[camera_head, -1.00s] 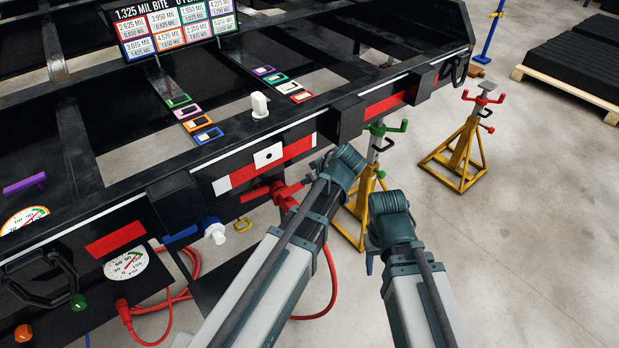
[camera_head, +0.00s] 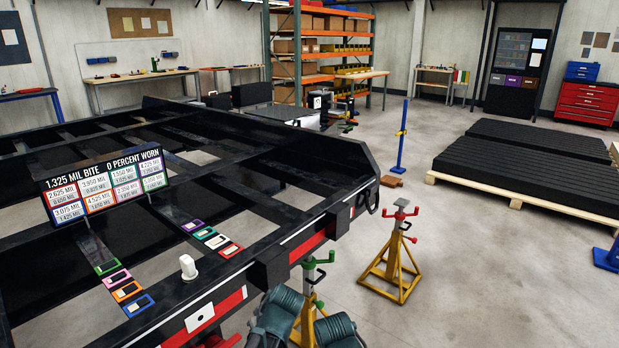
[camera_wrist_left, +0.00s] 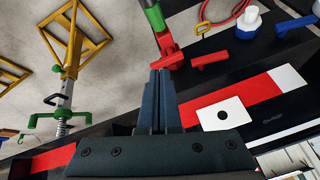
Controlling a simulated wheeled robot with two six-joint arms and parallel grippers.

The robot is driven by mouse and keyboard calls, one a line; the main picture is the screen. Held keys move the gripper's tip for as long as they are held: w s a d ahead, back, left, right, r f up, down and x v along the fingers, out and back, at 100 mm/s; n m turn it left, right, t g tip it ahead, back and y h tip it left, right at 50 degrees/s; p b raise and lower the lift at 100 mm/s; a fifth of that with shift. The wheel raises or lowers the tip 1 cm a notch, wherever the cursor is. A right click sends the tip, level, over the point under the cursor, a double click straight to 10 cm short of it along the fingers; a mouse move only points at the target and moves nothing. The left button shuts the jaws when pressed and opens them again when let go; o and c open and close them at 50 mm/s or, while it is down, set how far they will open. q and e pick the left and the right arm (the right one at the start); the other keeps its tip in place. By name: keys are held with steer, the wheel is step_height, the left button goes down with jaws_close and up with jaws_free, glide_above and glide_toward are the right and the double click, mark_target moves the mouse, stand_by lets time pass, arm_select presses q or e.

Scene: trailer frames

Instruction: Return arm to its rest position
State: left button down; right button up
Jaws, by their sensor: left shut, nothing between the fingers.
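My left gripper (camera_wrist_left: 160,74) shows in the left wrist view, its two dark fingers shut together with nothing between them. The fingertips lie just below a red fitting with a green grip (camera_wrist_left: 153,14) in that picture; I cannot tell whether they touch. A white plate with a black dot (camera_wrist_left: 222,116) on a red strip is to the right of the fingers. In the head view only the upper joints of my two arms show at the bottom edge, the left one (camera_head: 278,316) and the right one (camera_head: 340,331). My right gripper is out of view.
The black trailer frame (camera_head: 340,165) fills the left, with a measurement sign (camera_head: 105,186) and coloured tags on it. A yellow jack stand (camera_head: 392,265) stands at its right. A pallet of black beams (camera_head: 520,175) lies farther right. Open concrete floor lies between them.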

arm_select(q)
steer(key=s+d+r+m+g+h+p, duration=0.3)
steer(key=s+d+r+m+p, duration=0.6)
steer(key=s, duration=0.4)
steer(key=shift+s+d+r+m+h+p, duration=0.15)
steer(key=shift+s+r+m+h+p, duration=0.15)
steer(key=shift+r+m+p, duration=0.55)
arm_select(e)
step_height(320, 180, up, 14)
steer(key=shift+f, duration=0.25)
